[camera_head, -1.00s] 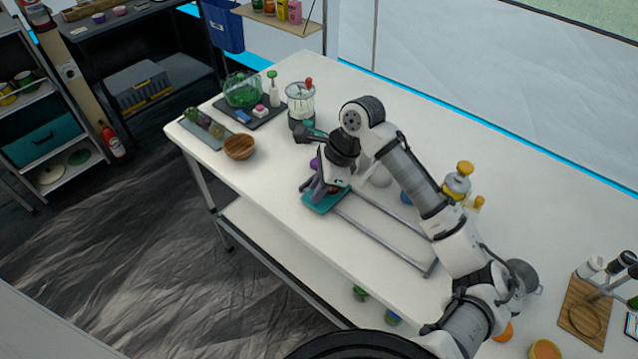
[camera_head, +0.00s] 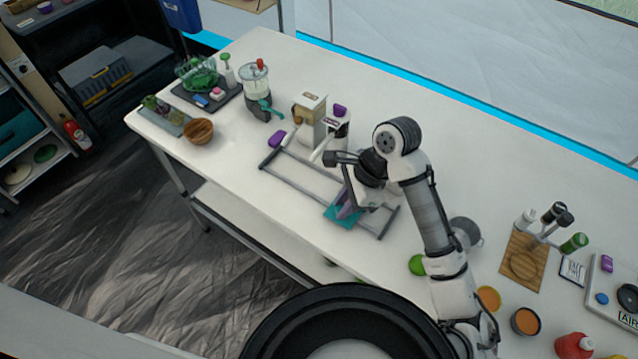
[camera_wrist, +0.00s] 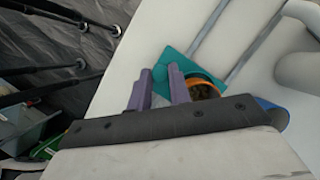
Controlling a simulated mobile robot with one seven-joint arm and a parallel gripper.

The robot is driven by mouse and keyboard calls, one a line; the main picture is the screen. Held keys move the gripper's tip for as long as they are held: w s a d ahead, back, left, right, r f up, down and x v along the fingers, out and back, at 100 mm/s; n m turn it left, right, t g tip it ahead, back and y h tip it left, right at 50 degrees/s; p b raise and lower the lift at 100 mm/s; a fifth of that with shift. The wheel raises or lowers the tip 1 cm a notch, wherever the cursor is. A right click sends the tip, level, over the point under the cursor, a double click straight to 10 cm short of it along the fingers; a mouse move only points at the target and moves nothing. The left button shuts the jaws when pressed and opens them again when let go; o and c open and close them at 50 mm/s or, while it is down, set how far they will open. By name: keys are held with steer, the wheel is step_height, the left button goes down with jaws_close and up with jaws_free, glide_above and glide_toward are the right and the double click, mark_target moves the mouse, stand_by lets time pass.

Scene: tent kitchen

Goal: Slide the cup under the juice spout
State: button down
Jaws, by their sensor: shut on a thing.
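The cup (camera_wrist: 203,86) shows in the wrist view as an orange rim around a dark inside. It stands beside my right-hand finger, at the edge of the teal sliding plate (camera_wrist: 186,63). In the head view the plate (camera_head: 332,215) sits at the right end of the grey rails (camera_head: 308,178). My gripper (camera_head: 348,208) reaches down to it with purple fingers, which also show in the wrist view (camera_wrist: 160,74). The fingers are shut on what looks like a teal upright part of the plate. My arm hides the cup in the head view, and no juice spout shows clearly.
A cream dispenser (camera_head: 312,108) stands behind the rails, left of my arm. A wooden board (camera_head: 522,265) lies to the right. The rails left of the plate are clear.

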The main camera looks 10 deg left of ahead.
steer(key=d, duration=0.1)
steer(key=s+d, duration=0.1)
steer(key=d, duration=0.1)
steer(key=s+d, duration=0.1)
steer(key=d, duration=0.1)
steer(key=shift+d, duration=0.2)
steer(key=c, duration=1.3)
jaws_free()
steer(key=shift+d, duration=0.2)
steer(key=shift+a, duration=0.1)
steer(key=v, duration=1.3)
steer(key=shift+r, duration=0.4)
steer(key=shift+s+f, duration=0.1)
